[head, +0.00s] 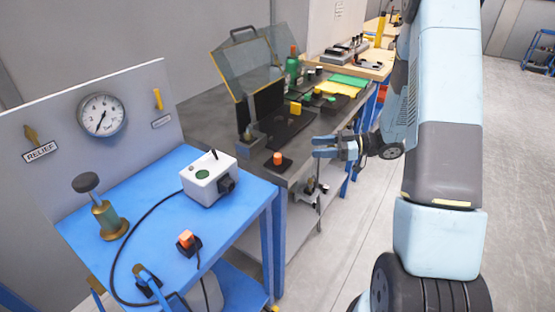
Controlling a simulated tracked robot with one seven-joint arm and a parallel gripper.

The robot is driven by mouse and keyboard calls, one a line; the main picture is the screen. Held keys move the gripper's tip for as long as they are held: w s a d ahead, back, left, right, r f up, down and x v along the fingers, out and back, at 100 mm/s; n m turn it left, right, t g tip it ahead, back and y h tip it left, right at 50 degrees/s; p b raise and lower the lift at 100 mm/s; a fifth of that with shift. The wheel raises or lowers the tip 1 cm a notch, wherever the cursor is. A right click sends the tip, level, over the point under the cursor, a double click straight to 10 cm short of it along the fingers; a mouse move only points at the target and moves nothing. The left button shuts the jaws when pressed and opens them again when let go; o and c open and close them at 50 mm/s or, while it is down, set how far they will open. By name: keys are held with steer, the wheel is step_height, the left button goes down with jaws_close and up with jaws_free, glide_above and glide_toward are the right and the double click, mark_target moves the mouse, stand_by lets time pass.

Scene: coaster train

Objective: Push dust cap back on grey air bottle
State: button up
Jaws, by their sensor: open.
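My gripper (318,147) is open, its two blue-grey fingers pointing left beside the front edge of the dark workbench. Nothing shows between the fingers. A grey rounded body (207,296), possibly the grey air bottle, shows low by the front of the blue cart, partly cut off by the frame's lower edge. My gripper is well above it and to its right. I cannot make out a dust cap for certain. A small orange-topped black piece (277,160) sits on the workbench's near corner, left of my gripper. Another orange piece (187,240) sits on the blue cart.
The blue cart (155,205) carries a white box (209,178), a brass valve (108,218) and a black cable. A gauge panel (60,140) stands behind. The workbench (215,105) holds a clear guard (245,65) and several small parts. Floor right of the bench is clear.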

steer(key=s+g+y, duration=0.1)
glide_toward(278, 155)
steer(key=a, duration=0.2)
steer(key=w+a, duration=0.1)
steer(key=a, duration=0.1)
steer(key=shift+a, duration=0.4)
steer(key=shift+a+f, duration=0.15)
steer(key=shift+a, duration=1.15)
steer(key=shift+a+f, duration=0.2)
steer(key=shift+a, duration=1.15)
jaws_close()
